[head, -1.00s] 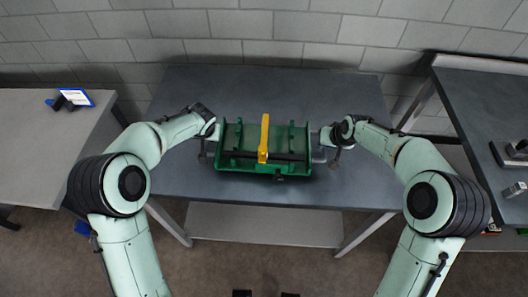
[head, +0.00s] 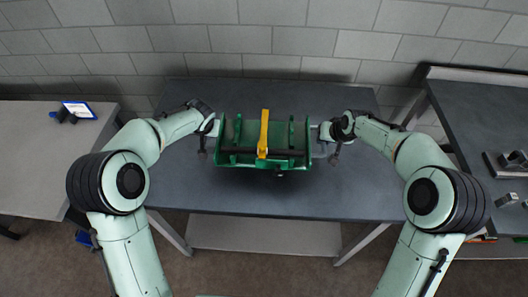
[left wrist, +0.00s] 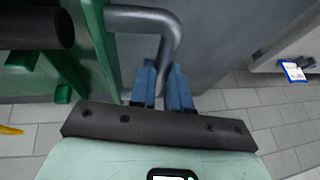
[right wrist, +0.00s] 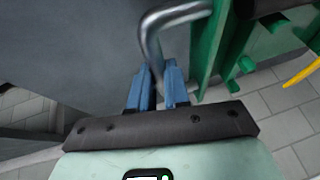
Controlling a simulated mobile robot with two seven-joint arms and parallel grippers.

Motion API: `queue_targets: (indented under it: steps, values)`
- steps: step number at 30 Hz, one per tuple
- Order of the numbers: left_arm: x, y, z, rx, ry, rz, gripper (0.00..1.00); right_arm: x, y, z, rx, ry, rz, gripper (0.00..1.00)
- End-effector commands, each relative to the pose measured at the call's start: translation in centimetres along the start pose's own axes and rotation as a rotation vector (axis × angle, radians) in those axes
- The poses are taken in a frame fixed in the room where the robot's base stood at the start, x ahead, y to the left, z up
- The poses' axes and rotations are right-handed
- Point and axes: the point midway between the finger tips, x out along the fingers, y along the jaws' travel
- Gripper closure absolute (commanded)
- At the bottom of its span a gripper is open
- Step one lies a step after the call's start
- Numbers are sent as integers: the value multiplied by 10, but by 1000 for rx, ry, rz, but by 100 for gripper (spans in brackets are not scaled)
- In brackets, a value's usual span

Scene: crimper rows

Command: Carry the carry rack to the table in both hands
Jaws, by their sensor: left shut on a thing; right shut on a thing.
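The carry rack (head: 287,134) is a green tray with a yellow upright piece (head: 264,130) in its middle and a dark bar across its near side. It appears level over the grey table (head: 270,200); I cannot tell whether it touches the top. My left gripper (head: 212,133) is shut on the rack's left metal handle, which shows in the left wrist view (left wrist: 173,28) between blue fingers (left wrist: 164,84). My right gripper (head: 329,133) is shut on the right handle, seen in the right wrist view (right wrist: 152,30) between its fingers (right wrist: 157,86).
A light table (head: 35,160) stands at the left with a blue-and-white item (head: 79,110) on it. A dark bench (head: 480,120) at the right holds metal parts (head: 508,165). A block wall (head: 270,40) is behind. The table top around the rack looks clear.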

Motion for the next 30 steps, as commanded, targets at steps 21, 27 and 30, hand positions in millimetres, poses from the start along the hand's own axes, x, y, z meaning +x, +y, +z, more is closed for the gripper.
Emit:
queue_targets:
  steps: [21,27,30]
  values:
    - [26,8,42,1,4,-3,100,26,9,42,0,4,1,100]
    - [36,11,59,2,4,-3,100,36,12,59,0,5,0,100]
    - [40,12,65,1,5,-3,100,40,13,65,1,4,0,100]
